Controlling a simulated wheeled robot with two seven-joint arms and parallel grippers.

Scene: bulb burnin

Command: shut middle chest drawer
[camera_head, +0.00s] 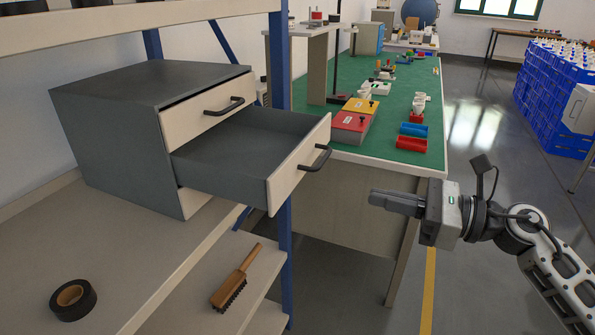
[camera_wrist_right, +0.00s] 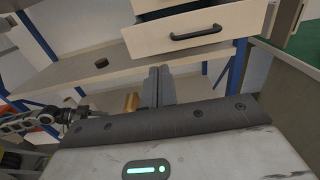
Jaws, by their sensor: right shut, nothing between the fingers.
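The grey chest (camera_head: 110,130) stands on a shelf at the left of the head view. Its middle drawer (camera_head: 287,185) is pulled well out, empty as far as I see, with a cream front and a black handle (camera_head: 319,159). The top drawer (camera_head: 205,110) looks nearly shut. My right gripper (camera_head: 373,198) is shut and empty, right of the drawer front and apart from it, pointing left. In the right wrist view, the shut fingers (camera_wrist_right: 158,72) point towards the shelf below the drawer front (camera_wrist_right: 225,22). A dark arm end (camera_wrist_right: 75,112), probably my left gripper, shows small there; its jaws are unclear.
Black tape (camera_head: 73,299) lies on the shelf; a wooden brush (camera_head: 236,280) lies on a lower one. A blue rack post (camera_head: 281,240) stands behind the open drawer. A green-topped bench (camera_head: 385,145) with boxes and red and blue bins is beyond.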

